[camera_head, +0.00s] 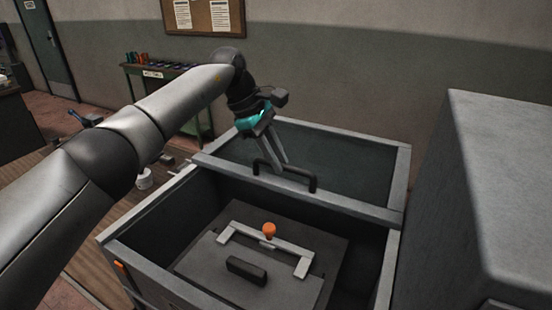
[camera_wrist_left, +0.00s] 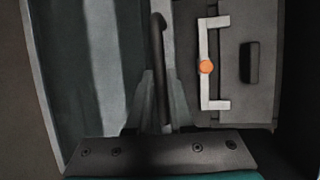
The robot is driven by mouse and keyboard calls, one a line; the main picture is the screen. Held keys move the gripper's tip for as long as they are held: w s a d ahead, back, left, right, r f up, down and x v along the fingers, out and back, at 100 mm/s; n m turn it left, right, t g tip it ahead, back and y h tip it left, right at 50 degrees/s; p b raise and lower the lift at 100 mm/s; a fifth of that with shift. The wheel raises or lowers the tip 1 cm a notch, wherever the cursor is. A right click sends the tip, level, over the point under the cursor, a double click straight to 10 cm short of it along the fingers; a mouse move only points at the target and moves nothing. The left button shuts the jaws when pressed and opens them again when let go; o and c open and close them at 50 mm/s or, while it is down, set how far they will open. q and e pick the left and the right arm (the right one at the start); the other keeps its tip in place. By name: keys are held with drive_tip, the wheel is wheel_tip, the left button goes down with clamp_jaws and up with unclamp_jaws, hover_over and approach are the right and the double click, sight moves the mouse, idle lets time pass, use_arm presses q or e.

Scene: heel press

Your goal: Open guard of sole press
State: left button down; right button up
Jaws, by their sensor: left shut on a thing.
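The sole press (camera_head: 118,248) is a dark open-topped box with a grey rim. Its guard (camera_head: 385,213) is a grey-framed dark panel over the far part of the box, leaving the near part uncovered. A dark bar handle (camera_head: 298,181) sits on the guard's near frame bar. My left gripper (camera_head: 270,168) reaches down from above and is shut on the handle near its left end. In the left wrist view the handle (camera_wrist_left: 157,50) runs between the two fingers (camera_wrist_left: 160,90). My right gripper is not in view.
Inside the press lies a plate with a pale bracket (camera_head: 302,267), an orange knob (camera_head: 269,230) and a dark block (camera_head: 246,270). A tall grey cabinet (camera_head: 500,190) stands close on the right. A table with small items (camera_head: 150,73) is at the back left.

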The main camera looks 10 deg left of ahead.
use_arm(q)
drive_tip(key=shift+w+r, duration=0.1)
drive_tip(key=shift+w, duration=0.1)
drive_tip(key=c, duration=0.8)
unclamp_jaws()
drive_tip(key=shift+s, duration=0.1)
drive_tip(key=v, duration=1.5)
